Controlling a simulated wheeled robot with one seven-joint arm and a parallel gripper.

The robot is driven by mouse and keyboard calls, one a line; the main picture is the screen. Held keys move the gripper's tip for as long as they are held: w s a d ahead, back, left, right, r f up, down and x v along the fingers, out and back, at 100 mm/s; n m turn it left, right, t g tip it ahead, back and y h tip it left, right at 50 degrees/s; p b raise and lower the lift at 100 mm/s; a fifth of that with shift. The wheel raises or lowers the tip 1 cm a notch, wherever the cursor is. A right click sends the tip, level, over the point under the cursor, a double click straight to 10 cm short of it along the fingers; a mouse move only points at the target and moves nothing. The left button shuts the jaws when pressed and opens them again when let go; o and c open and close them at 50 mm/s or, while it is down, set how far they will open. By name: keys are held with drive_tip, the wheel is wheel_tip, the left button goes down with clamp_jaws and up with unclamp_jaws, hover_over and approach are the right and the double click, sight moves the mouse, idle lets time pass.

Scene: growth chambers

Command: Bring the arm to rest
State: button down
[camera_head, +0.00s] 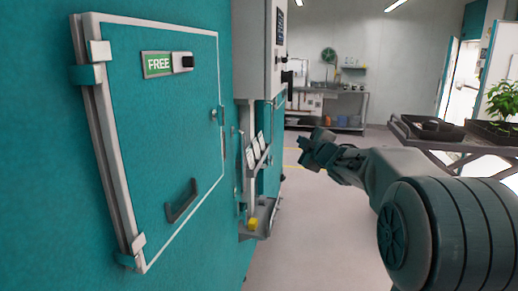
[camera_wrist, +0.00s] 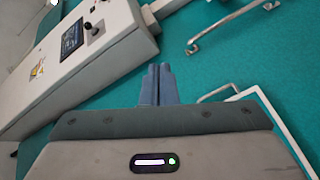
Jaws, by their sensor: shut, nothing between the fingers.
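My arm reaches in from the right in the head view, and my gripper (camera_head: 306,151) hangs in free air to the right of the teal chamber wall. In the wrist view the two fingers of my gripper (camera_wrist: 158,72) are together with nothing between them. The teal chamber door (camera_head: 165,130) on the left stands shut, with a green FREE sign (camera_head: 158,65) and a dark handle (camera_head: 181,201). My gripper is apart from this door.
A cart with dark trays (camera_head: 435,128) and a plant (camera_head: 502,100) stands at right. A control box (camera_wrist: 85,55) shows in the wrist view. The pale floor (camera_head: 320,230) is clear.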

drive_tip(key=s+d+f+m+g+h, duration=0.1)
drive_tip(key=s+d+f+m+h, duration=0.15)
drive_tip(key=s+m, duration=0.2)
drive_tip(key=s+d+f+m+g+h, duration=0.2)
drive_tip(key=s+d+m+h, duration=0.1)
drive_tip(key=s, duration=0.3)
drive_tip(key=s+a+f+m+g, duration=0.1)
drive_tip(key=s+f, duration=0.4)
drive_tip(key=s, duration=0.5)
drive_tip(key=s+a+f+m+g, duration=0.1)
drive_tip(key=s+f+m+g, duration=0.3)
drive_tip(key=s, duration=0.7)
drive_tip(key=s+a+f+m+g, duration=0.1)
drive_tip(key=s+f+m+g, duration=0.2)
drive_tip(key=s+f+g, duration=0.2)
drive_tip(key=s+f, duration=0.3)
drive_tip(key=s, duration=0.2)
drive_tip(key=shift+s+a+g, duration=0.25)
drive_tip(key=shift+s+g, duration=0.05)
drive_tip(key=shift+s, duration=0.1)
drive_tip(key=shift+m+y, duration=0.25)
